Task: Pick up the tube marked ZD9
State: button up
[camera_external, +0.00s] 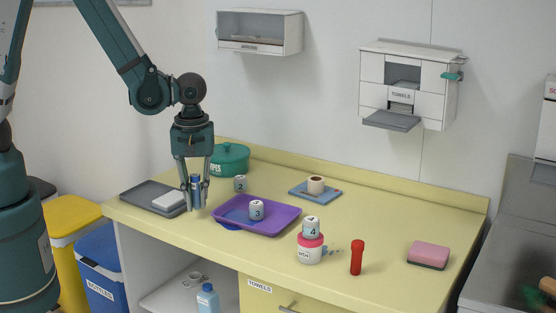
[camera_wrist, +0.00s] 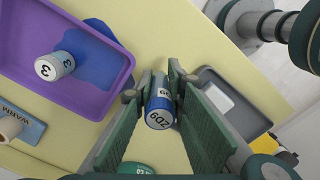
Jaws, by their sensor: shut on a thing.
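The blue and silver tube marked ZD9 (camera_wrist: 159,108) stands between my fingers in the wrist view, its lettered cap facing the camera. My gripper (camera_wrist: 163,88) is shut on it, with a green pad on each side. In the external view my gripper (camera_external: 194,192) points down at the left part of the yellow counter, and the tube (camera_external: 196,190) shows upright between the fingers. I cannot tell whether its lower end touches the counter.
A purple tray (camera_external: 285,222) with a can marked 3 (camera_external: 256,209) stands close on the right. A grey tray (camera_external: 140,193) with a white block (camera_external: 168,201) is on the left. A green pot (camera_external: 232,158) stands behind. The counter's front edge is near.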

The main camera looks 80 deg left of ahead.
aim_at(196, 175)
jog(key=shift+r, duration=3.8)
jog(key=shift+w, duration=0.15)
